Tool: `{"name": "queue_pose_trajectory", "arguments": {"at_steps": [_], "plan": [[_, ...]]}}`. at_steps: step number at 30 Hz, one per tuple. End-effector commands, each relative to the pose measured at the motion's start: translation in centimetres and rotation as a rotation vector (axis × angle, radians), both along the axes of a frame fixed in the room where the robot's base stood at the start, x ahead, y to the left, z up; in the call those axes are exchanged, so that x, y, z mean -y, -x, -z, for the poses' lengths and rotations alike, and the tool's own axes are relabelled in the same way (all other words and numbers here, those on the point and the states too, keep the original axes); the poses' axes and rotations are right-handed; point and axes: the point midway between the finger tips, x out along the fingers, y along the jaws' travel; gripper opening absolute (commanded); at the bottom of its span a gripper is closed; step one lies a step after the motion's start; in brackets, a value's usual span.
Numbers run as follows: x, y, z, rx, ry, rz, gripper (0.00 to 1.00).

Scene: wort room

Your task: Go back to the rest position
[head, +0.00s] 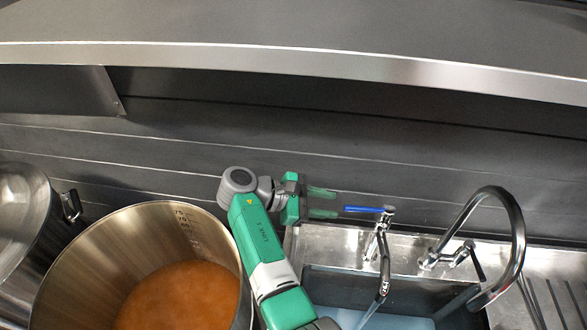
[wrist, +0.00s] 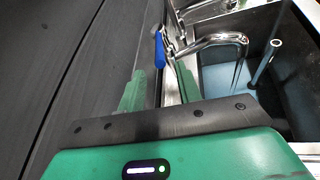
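My gripper (head: 323,202) is at the back wall, left of the small tap, pointing right. Its two green fingers are apart with nothing between them. The small tap (head: 383,250) has a blue lever (head: 364,209) that points left towards my fingertips, seemingly just beyond them. In the wrist view my gripper (wrist: 160,88) shows open, with the blue lever (wrist: 160,50) ahead of the gap. A pale streak like running water (head: 369,317) shows below the tap's spout.
A large steel pot (head: 200,225) with orange-brown liquid stands left of my arm, close to it. Another steel vessel (head: 22,215) is at far left. The sink (head: 400,290) with a tall curved faucet (head: 515,230) lies right. A steel hood (head: 300,58) spans above.

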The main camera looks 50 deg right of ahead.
Motion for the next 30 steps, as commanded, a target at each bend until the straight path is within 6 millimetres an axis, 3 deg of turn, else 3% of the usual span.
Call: {"name": "queue_pose_trajectory", "arguments": {"at_steps": [9, 11, 14, 17, 18, 22, 26, 30], "plan": [[-0.2, -0.4, 0.1, 0.032, 0.007, -0.010, 0.34], [-1.0, -1.7, 0.4, 0.135, 0.024, -0.037, 0.34], [-4.2, -6.2, 0.6, 0.492, 0.058, -0.119, 0.34], [-9.8, -11.7, -1.0, 0.970, 0.037, -0.195, 0.34], [-12.7, -13.6, -2.4, 1.163, 0.004, -0.214, 0.34], [-22.3, -16.8, -8.4, 1.710, -0.186, -0.222, 0.34], [-31.8, -15.9, -15.6, 2.128, -0.485, -0.168, 0.34], [-40.7, -11.0, -23.4, 2.436, -0.902, -0.053, 0.34]]}}
